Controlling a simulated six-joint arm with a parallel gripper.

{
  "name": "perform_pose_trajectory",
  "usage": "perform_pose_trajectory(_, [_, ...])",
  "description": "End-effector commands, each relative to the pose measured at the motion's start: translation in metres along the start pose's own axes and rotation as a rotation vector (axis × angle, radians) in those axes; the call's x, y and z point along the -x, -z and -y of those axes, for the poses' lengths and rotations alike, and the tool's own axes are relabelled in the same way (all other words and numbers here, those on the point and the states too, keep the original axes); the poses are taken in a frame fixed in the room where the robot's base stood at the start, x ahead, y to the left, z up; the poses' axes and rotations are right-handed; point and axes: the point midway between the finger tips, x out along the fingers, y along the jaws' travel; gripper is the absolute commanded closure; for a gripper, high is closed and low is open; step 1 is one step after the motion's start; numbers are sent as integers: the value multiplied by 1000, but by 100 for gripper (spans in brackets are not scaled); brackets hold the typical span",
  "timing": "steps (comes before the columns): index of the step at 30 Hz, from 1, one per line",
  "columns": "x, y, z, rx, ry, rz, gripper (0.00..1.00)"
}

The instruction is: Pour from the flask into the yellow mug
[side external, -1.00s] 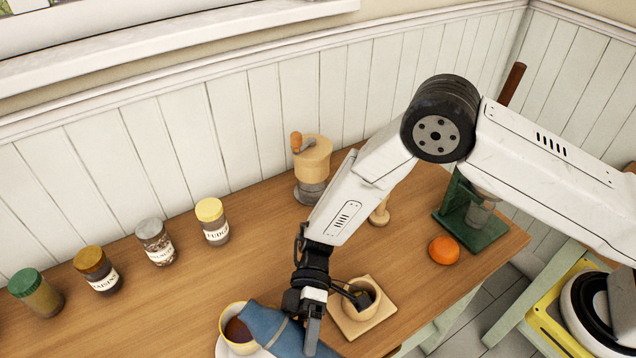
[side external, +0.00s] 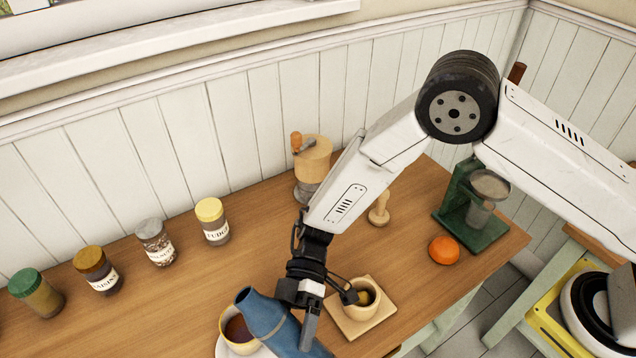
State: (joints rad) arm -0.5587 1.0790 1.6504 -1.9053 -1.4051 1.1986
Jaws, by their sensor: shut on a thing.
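The blue flask (side external: 266,317) is held by my gripper (side external: 303,318), which is shut around its body. The flask is tilted, its open neck up and to the left, beside and slightly above the rim of the yellow mug. The yellow mug (side external: 226,341) stands upright on a white saucer (side external: 262,353) at the bottom of the side external view. Dark brown liquid shows inside the mug. The flask hides part of the mug's right side. The flask's lower end is partly hidden by the gripper and nears the picture's bottom edge.
An orange (side external: 444,250), a green stand (side external: 470,237), a grinder (side external: 313,165) and several jars (side external: 157,245) stand farther off. The table's middle left is clear.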

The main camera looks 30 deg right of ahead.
Motion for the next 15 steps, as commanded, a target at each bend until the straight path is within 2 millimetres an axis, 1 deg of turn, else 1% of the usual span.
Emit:
perform_pose_trajectory(5, [3, 7, 1, 103, -42, -1, 100])
perform_pose_trajectory(15, [2, 7, 6, 260, -108, -1, 100])
